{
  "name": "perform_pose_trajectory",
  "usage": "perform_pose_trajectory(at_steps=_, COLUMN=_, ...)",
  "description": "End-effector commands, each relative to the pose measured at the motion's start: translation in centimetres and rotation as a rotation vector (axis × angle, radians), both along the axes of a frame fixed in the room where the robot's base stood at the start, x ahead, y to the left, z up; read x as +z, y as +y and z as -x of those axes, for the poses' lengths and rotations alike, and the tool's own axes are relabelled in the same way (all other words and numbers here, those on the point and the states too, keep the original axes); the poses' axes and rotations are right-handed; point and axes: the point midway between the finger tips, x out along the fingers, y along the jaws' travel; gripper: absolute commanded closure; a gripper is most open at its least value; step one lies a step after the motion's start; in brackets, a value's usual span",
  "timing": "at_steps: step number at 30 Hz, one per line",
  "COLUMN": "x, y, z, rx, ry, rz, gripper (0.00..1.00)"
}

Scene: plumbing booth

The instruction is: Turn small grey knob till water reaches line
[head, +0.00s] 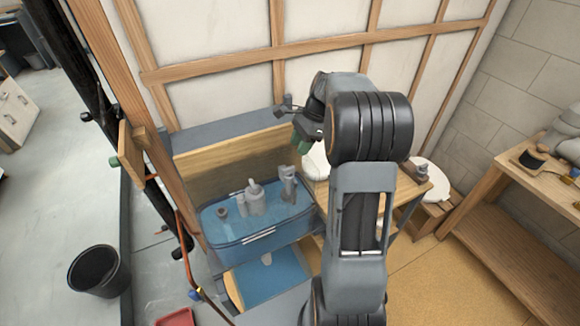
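A blue-walled tank (212,235) stands on the left of my arm, with water-blue inside. Several grey fittings stand in it: a short one (223,212) at the left, a taller capped one (255,198) in the middle and an upright one (289,185) at the right. I cannot tell which part is the small grey knob. White strips show along the tank's front, but a level line cannot be made out. My gripper (303,132) is above and behind the tank's right end, apart from the fittings. A green part shows at its tip; its finger opening is unclear.
A wooden back panel (225,158) rises behind the tank, and a wooden post stands at its left. A wooden bench (490,215) is at the right. A black bucket (97,271) and a red tray (176,318) are on the floor at left. My arm hides the middle.

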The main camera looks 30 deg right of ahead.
Motion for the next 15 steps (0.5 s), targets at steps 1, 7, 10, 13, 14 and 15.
perform_pose_trajectory(at_steps=1, x=-1.0, y=0.5, z=0.1, rx=0.002, ry=0.005, rz=-0.001, gripper=0.61)
perform_pose_trajectory(at_steps=7, x=-4.4, y=1.9, z=0.0, rx=0.001, ry=0.003, rz=-0.001, gripper=0.61)
perform_pose_trajectory(at_steps=10, x=-5.8, y=2.4, z=0.0, rx=0.002, ry=0.002, rz=0.0, gripper=0.61)
perform_pose_trajectory(at_steps=13, x=-6.9, y=2.9, z=-0.1, rx=0.003, ry=0.002, rz=0.0, gripper=0.61)
perform_pose_trajectory(at_steps=14, x=-7.2, y=3.0, z=-0.1, rx=0.003, ry=0.001, rz=0.0, gripper=0.61)
perform_pose_trajectory(at_steps=15, x=-7.5, y=3.1, z=-0.1, rx=0.002, ry=0.0, rz=0.0, gripper=0.61)
